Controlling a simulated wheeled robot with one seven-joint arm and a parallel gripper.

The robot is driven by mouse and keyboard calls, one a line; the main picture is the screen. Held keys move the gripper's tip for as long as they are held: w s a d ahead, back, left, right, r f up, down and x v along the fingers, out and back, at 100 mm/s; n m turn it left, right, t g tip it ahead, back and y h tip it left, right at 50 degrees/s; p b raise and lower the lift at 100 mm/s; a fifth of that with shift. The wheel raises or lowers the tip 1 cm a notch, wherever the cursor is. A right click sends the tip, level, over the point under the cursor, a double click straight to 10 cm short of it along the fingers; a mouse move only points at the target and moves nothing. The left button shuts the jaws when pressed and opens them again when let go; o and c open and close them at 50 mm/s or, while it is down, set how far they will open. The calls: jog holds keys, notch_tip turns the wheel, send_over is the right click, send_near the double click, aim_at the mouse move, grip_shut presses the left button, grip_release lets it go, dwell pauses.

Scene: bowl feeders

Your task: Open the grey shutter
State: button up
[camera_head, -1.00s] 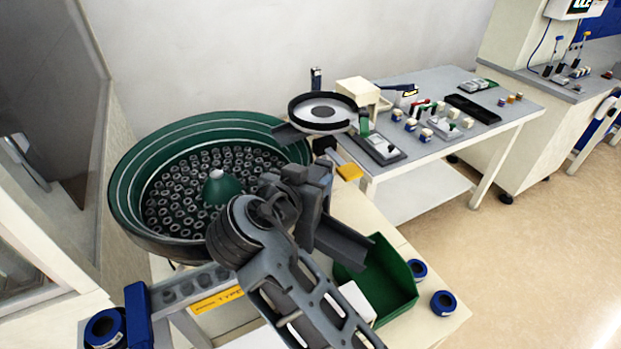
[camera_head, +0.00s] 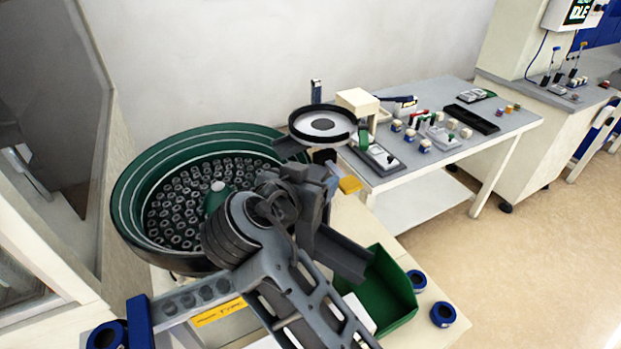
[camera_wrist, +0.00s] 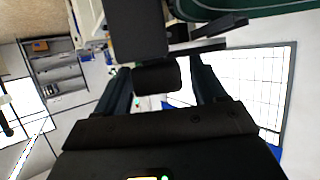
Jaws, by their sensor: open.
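My gripper (camera_wrist: 160,68) is open in the wrist view, with one dark finger on each side of a dark block (camera_wrist: 157,78). Contact between fingers and block cannot be made out. A larger dark grey plate (camera_wrist: 138,28) lies just beyond the block; these may be the grey shutter and its handle, but I cannot tell for sure. In the head view my arm covers the near right side of the green bowl feeder (camera_head: 128,195), where a dark grey chute (camera_head: 342,252) comes out. My gripper (camera_head: 308,180) is mostly hidden there among dark parts, and the shutter cannot be picked out.
A green bin (camera_head: 395,285) stands below the chute, with blue rings (camera_head: 443,314) beside it. A grey table (camera_head: 420,165) with small parts is at the right. Open floor lies at the front right.

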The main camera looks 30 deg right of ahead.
jog(key=b+v, duration=0.1)
jog(key=v, duration=0.7)
jog(key=shift+d, duration=0.1)
dwell(0.4)
